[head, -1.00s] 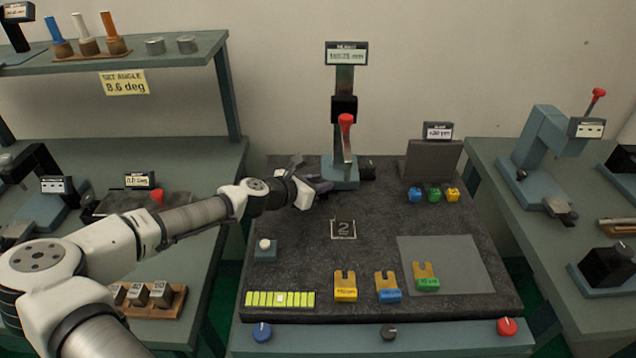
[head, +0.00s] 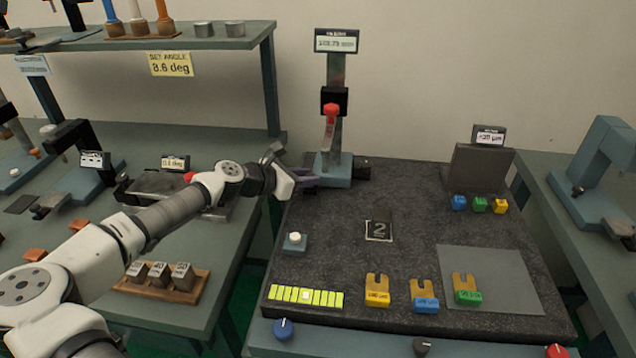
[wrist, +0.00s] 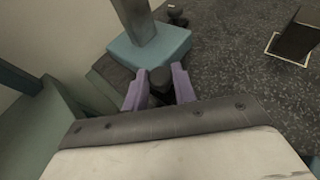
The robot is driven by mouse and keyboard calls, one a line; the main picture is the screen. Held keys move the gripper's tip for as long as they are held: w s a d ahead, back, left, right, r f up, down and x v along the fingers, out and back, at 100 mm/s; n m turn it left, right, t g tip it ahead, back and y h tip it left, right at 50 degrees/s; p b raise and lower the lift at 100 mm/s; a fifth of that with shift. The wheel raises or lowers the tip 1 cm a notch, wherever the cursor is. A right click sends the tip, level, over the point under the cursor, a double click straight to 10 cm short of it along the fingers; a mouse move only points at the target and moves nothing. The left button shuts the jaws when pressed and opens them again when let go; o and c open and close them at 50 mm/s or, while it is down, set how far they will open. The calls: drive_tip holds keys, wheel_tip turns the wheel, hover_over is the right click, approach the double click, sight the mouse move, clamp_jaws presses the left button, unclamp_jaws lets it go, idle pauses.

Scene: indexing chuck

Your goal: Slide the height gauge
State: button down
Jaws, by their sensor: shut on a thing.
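The height gauge stands upright at the back left of the dark granite plate (head: 330,255). It has a blue-grey base (head: 334,172), a tall column (head: 336,70), a black slider with a red-tipped scriber, and a display (head: 336,41) on top. My gripper (head: 306,180) is at the left side of the base, low near the plate. In the wrist view the purple fingers (wrist: 159,90) sit on either side of a dark knob (wrist: 160,77) beside the base (wrist: 150,50), shut on it. The finger-to-knob contact is partly hidden.
A grey upright block (head: 480,170) stands at the back right. The left bench (head: 225,262) lies beyond a gap beside the plate.

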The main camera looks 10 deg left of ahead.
drive_tip(key=shift+w+a+r, duration=0.1)
drive_tip(key=shift+a, duration=0.2)
drive_tip(key=c, duration=1.1)
unclamp_jaws()
drive_tip(key=shift+a, duration=0.15)
drive_tip(key=shift+c, duration=0.2)
drive_tip(key=b+v, duration=0.3)
drive_tip(key=v, duration=1)
drive_tip(key=shift+s+a+b, duration=0.2)
drive_tip(key=shift+s+b, duration=0.15)
drive_tip(key=shift+s, duration=0.05)
